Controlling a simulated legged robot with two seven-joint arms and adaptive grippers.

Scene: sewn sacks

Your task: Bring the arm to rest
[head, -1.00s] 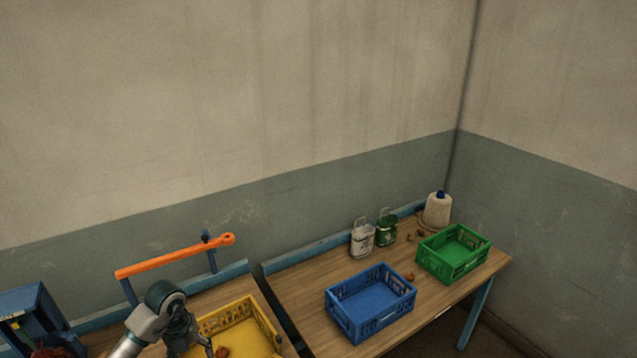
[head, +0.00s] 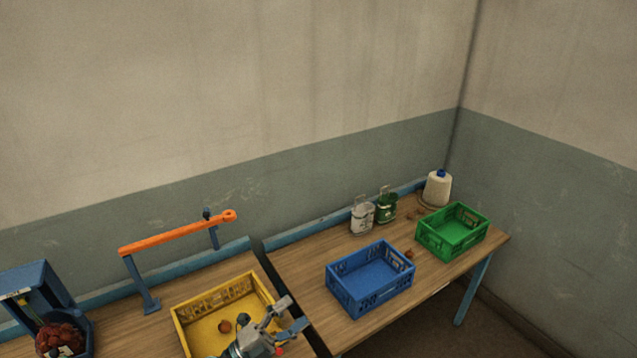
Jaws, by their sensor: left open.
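My left gripper (head: 284,320) is at the bottom of the head view, over the right front part of the yellow crate (head: 183,326). Its fingers are spread, and I see nothing held between them. A small red spot shows beside the fingers, too small to name. My right gripper is not in view.
A blue crate (head: 343,298) and a green crate (head: 450,251) stand on the right table. Two small containers, white (head: 362,217) and green (head: 386,207), and a thread cone (head: 437,189) stand behind. An orange bar (head: 172,236) on blue posts and a blue holder with a red sack (head: 60,338) are left.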

